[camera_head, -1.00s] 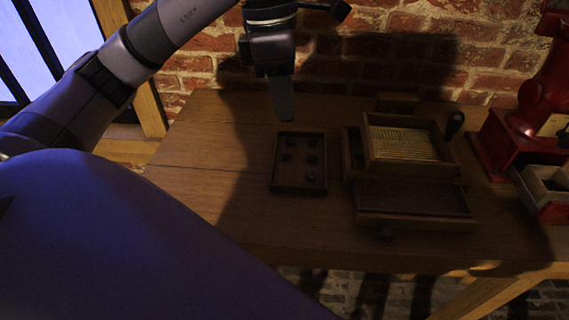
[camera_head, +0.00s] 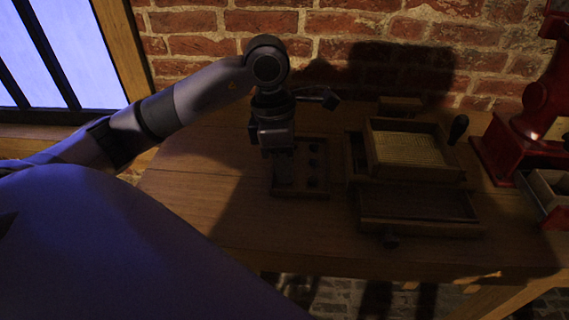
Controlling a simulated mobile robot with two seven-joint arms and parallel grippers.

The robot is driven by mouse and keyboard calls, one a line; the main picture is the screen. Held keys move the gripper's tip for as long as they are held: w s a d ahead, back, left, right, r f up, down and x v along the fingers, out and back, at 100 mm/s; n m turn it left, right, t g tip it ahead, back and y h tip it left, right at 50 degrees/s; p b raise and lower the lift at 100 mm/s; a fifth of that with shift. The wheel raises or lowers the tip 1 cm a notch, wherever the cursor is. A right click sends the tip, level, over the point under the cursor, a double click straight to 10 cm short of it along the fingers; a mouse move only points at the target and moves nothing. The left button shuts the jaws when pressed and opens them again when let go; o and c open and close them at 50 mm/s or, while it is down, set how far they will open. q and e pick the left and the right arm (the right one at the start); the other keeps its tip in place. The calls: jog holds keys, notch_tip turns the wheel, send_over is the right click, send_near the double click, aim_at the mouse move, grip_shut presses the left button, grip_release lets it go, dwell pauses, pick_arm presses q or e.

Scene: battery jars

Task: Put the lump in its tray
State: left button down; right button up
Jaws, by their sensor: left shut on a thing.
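A shallow wooden tray (camera_head: 318,193) lies on the table, left of the wooden box. Dark round lumps (camera_head: 313,164) show in a column along its right side. My left gripper (camera_head: 284,184) points straight down at the tray's left side, its tips low at the near left corner. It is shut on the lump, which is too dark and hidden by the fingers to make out. I cannot tell whether it touches the tray floor. The gripper also hides the tray's left column. My right gripper is not in view.
A wooden box with a ribbed pale top (camera_head: 408,150) and a pulled-out drawer (camera_head: 418,207) stands right of the tray. A red machine (camera_head: 515,140) stands at the far right. A brick wall (camera_head: 340,40) is behind. The table's left part is clear.

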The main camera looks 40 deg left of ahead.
pick_arm(q)
jog(key=shift+f, duration=0.1)
jog(key=c, duration=1.5)
grip_release()
jog(key=shift+o, duration=0.2)
notch_tip(320, 180, up, 12)
jog(key=a, duration=0.1)
jog(key=shift+a+p, duration=0.4)
jog(key=shift+s, duration=0.1)
